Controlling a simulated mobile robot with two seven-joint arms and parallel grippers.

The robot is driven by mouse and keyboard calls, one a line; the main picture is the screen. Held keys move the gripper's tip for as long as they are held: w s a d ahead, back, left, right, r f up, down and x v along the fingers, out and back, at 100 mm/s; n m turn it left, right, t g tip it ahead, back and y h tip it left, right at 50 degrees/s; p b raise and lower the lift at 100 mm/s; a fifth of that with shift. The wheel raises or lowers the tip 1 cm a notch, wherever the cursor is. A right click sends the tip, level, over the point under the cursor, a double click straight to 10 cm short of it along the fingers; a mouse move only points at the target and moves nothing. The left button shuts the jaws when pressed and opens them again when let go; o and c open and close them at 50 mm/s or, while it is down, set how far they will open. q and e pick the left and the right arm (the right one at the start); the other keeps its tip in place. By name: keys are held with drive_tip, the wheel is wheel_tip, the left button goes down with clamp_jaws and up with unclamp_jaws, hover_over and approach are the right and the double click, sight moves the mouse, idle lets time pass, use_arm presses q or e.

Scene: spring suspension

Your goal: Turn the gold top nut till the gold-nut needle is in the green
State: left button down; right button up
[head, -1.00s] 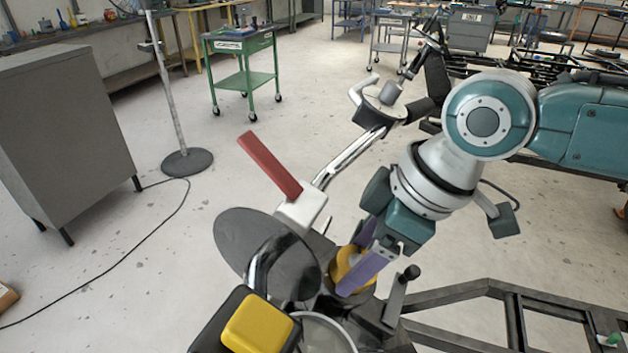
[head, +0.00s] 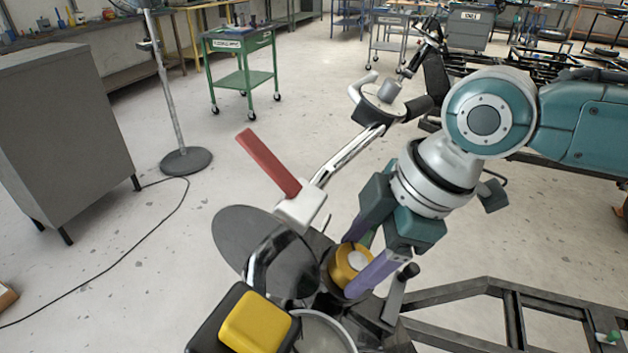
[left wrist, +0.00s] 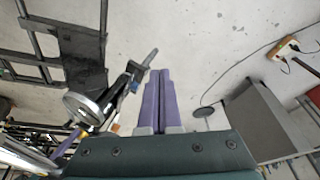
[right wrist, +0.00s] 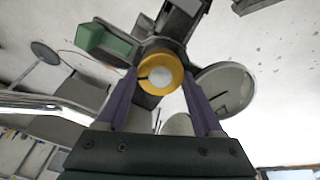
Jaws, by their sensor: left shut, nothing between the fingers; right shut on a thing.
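The gold top nut (head: 345,268) is a round gold ring with a pale centre, low in the middle of the head view. My right gripper (head: 362,262) has its two purple fingers on opposite sides of the nut and is shut on it. The right wrist view shows the nut (right wrist: 160,74) between the fingers. A grey disc (right wrist: 226,90) with a dark line shows beside it; I cannot read any needle or green band. My left gripper (left wrist: 159,75) is shut and empty, its purple fingers together over floor; it is out of the head view.
A red-handled lever (head: 268,162) stands left of the nut, above a dark tilted disc (head: 235,240). A yellow pad (head: 255,322) on a black block is in front. A dark metal frame (head: 490,290) lies to the right. Open floor is beyond.

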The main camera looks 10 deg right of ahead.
drive_tip(key=n, duration=0.5)
drive_tip(key=shift+s+n+b, duration=0.1)
drive_tip(key=shift+n+b, duration=0.2)
drive_tip(key=shift+b, duration=0.05)
drive_tip(key=n, duration=0.3)
drive_tip(key=shift+b, duration=0.3)
drive_tip(key=shift+n, duration=0.6)
drive_tip(key=shift+s, duration=0.1)
drive_tip(key=o, duration=1.4)
drive_tip(key=v, duration=1)
